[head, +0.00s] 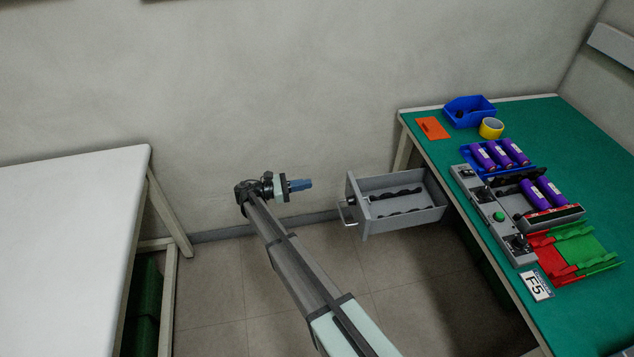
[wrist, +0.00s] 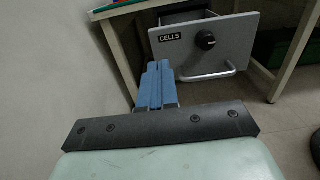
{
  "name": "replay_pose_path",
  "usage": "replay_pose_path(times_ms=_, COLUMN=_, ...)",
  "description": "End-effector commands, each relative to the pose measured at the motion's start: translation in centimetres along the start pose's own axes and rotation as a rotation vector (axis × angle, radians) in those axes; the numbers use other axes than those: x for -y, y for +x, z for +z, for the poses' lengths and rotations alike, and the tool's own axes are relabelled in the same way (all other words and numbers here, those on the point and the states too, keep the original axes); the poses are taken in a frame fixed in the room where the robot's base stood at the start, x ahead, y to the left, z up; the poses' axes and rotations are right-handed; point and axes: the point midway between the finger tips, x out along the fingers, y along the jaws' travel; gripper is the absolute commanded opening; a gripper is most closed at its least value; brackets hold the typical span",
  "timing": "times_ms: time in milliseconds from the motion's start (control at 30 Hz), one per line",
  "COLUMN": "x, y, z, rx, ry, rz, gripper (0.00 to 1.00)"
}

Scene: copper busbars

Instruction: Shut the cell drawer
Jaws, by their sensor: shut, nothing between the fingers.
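The cell drawer (head: 400,208) is grey and stands pulled out from under the green-topped bench, with black holders inside and no cells visible in it. Its front (wrist: 205,48) shows in the wrist view with a CELLS label, a black round knob and a pale bar handle (wrist: 208,75). My gripper (head: 308,184) has blue fingers and is shut and empty. It is left of the drawer front in the head view, with a gap between them. In the wrist view the fingers (wrist: 155,75) point toward the drawer's left side, and the handle's left end appears beside them.
The bench (head: 590,140) holds purple cells (head: 500,153), a grey control panel (head: 490,215), red and green trays, a blue bin (head: 469,111) and yellow tape (head: 491,128). A white table (head: 70,210) stands at the left. A wall is behind; open floor lies between the tables.

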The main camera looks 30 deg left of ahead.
Motion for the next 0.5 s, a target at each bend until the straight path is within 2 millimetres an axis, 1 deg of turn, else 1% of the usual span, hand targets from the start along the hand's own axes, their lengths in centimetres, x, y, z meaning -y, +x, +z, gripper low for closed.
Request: replay_pose_path(times_ms=500, x=0.1, y=8.8, z=0.0, rx=0.0, ry=0.002, rz=-0.003, gripper=0.0)
